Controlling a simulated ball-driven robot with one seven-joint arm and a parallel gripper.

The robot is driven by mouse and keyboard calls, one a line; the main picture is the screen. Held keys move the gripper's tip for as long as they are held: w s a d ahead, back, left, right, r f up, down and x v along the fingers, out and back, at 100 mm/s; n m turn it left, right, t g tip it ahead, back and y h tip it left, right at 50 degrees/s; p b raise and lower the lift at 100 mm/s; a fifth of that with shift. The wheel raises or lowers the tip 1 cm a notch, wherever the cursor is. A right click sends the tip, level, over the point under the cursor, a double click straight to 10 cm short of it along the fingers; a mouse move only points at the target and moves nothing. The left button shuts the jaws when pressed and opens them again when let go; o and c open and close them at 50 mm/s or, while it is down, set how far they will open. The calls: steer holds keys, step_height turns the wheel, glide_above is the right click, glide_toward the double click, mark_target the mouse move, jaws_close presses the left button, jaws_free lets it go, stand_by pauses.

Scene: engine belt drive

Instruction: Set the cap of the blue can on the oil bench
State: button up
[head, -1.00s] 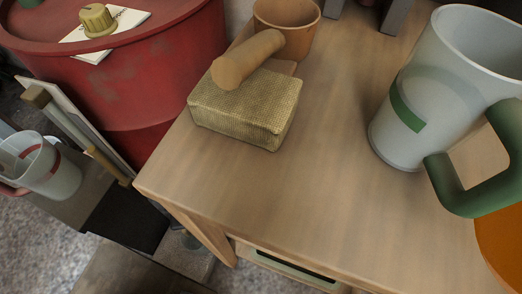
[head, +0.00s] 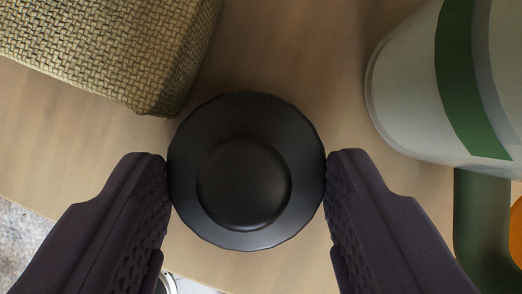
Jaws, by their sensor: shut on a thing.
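A round black cap (head: 244,225) with a raised round knob in its middle is seen from above. My gripper (head: 247,170) is shut on it, with one dark finger at its left edge and one at its right. The cap is over the wooden top of the bench (head: 290,50). I cannot tell whether it touches the wood or is held above it. The blue can is not in view.
A woven tan block (head: 100,50) lies close at the upper left. The bench edge runs along the lower left.

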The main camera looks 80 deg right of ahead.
steer(key=shift+f, duration=0.6)
steer(key=shift+r, duration=0.25)
steer(key=shift+f, duration=0.25)
steer(key=o, duration=1)
steer(key=shift+r, duration=0.1)
steer(key=shift+r, duration=0.3)
steer(key=p+v, duration=0.7)
steer(key=v, duration=0.4)
steer(key=shift+s+d+r, duration=0.1)
steer(key=shift+d+r, duration=0.1)
steer(key=shift+r, duration=0.05)
